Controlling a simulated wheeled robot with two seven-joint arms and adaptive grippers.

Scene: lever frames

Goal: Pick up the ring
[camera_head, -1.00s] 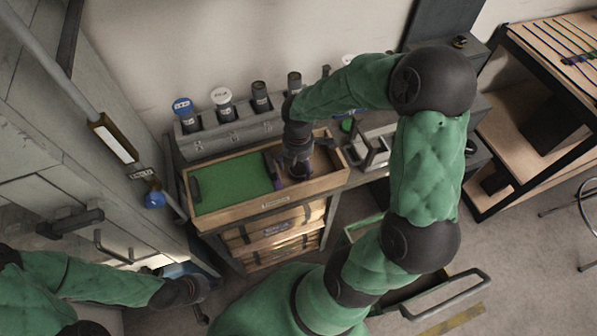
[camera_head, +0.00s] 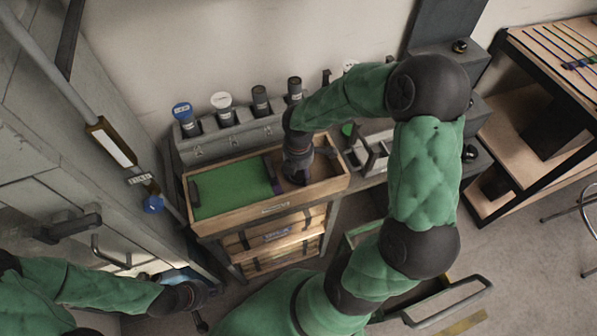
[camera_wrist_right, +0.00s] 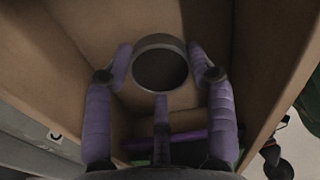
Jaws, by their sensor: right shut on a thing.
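The ring (camera_wrist_right: 160,40) is a dark grey round band in the right wrist view, inside the bare wooden part of a tray. In the head view my right gripper (camera_head: 298,175) reaches down into the right part of the tray, and the ring is hidden there. My left gripper (camera_head: 195,297) is low at the left, away from the tray, and its fingers are too small to read.
The wooden tray (camera_head: 262,212) has raised walls and a green panel (camera_head: 230,188) on its left. Several labelled bottles stand in a grey rack (camera_head: 230,140) behind it. A grey cabinet (camera_head: 40,190) stands at the left, and a wooden workbench (camera_head: 555,60) at the right.

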